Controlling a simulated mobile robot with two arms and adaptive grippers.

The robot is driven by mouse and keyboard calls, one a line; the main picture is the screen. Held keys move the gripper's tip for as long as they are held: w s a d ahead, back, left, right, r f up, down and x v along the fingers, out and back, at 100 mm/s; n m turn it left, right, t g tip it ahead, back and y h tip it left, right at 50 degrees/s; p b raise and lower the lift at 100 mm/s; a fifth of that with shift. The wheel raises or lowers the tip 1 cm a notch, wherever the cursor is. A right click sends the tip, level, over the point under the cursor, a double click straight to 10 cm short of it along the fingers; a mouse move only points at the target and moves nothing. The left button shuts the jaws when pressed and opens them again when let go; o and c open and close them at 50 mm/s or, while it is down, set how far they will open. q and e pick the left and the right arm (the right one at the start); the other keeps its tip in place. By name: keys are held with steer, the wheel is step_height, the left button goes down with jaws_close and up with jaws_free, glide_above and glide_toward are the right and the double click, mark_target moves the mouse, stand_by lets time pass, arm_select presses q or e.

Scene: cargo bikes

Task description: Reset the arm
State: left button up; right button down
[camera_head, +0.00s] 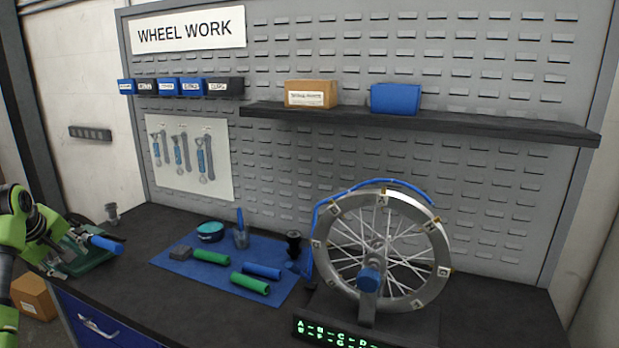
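My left arm comes in green and black at the left edge. Its dark gripper (54,238) is over the left end of the workbench, in front of a dark green bench tool with a blue handle (106,243). The gripper is small and overlaps the tool, so I cannot tell whether its fingers are open or touch anything. My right gripper is not in view.
A spoked wheel (345,212) stands upright in a stand on the dark bench (480,310). A blue mat (222,278) holds green and blue cylinders, a teal tin and a cup. A shelf (430,122) juts out above. The right of the bench is clear.

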arm_select(q)
steer(key=s+d+f+m+g, duration=0.1)
steer(key=s+d+f+m, duration=0.2)
steer(key=d+f, duration=0.45)
steer(key=s+d+f+m, duration=0.3)
steer(key=d+f+m, duration=0.15)
steer(key=f, duration=0.65)
steer(key=s+d+f+m+g, duration=0.1)
steer(key=s+d+f+m, duration=0.3)
steer(key=s+d+f, duration=0.75)
steer(key=s+d+m+h, duration=0.15)
steer(key=s+d, duration=0.25)
steer(key=s, duration=0.4)
steer(key=s+d+r+m+g, duration=0.1)
steer(key=s+d+m, duration=0.1)
steer(key=s+d, duration=0.35)
steer(key=s+d+m+h, duration=0.1)
steer(key=s+d+m, duration=0.15)
steer(key=s, duration=0.75)
step_height(320, 180, down, 26)
steer(key=g, duration=0.1)
steer(key=s+a+f+g, duration=0.1)
steer(key=s+a+f, duration=0.1)
steer(key=s+f, duration=1.4)
steer(key=shift+s+a+f+g, duration=0.3)
steer(key=shift+s+a, duration=0.1)
steer(key=shift+s, duration=0.7)
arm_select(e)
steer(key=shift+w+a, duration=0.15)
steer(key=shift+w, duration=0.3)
